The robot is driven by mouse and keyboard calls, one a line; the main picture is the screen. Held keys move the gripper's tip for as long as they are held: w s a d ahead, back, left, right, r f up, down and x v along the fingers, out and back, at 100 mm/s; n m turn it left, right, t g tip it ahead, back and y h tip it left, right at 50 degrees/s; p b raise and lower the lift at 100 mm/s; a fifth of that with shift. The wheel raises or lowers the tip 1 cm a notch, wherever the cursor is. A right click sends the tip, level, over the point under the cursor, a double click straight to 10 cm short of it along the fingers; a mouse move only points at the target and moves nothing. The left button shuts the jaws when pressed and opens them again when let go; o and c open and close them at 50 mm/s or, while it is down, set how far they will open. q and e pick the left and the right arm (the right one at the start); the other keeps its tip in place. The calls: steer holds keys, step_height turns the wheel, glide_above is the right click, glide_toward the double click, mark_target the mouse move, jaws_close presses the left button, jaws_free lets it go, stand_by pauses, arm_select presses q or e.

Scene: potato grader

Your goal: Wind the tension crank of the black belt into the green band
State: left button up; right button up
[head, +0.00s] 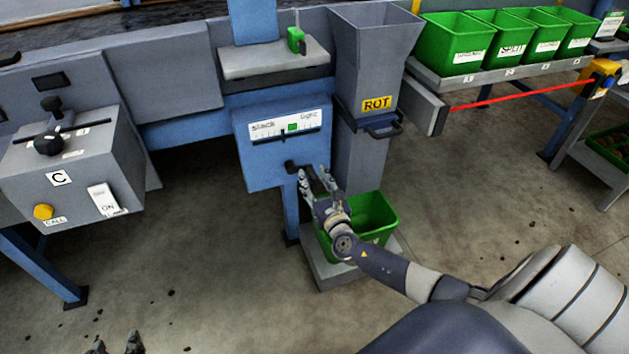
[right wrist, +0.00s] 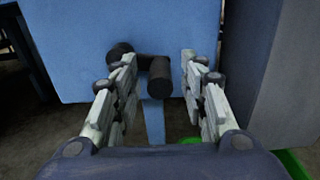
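The tension crank (head: 290,165) is a small dark crank on the front of the blue tension box (head: 262,165). The slack-to-tight scale (head: 268,131) above it has a green band (head: 292,127); the pointer is too small to read. In the right wrist view the crank's black handle (right wrist: 160,77) points at me between the fingers. My right gripper (head: 318,180) is open in front of the crank; in the wrist view its fingers (right wrist: 157,95) stand either side of the handle, with gaps. My left gripper (head: 117,345) shows only its tips, apart, at the bottom edge.
A grey chute (head: 360,90) marked ROT stands right of the box, above a green crate (head: 372,215) behind my right forearm. A grey control box (head: 75,165) marked C is at left. Green bins (head: 455,43) line a shelf at upper right.

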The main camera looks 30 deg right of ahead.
jaws_close()
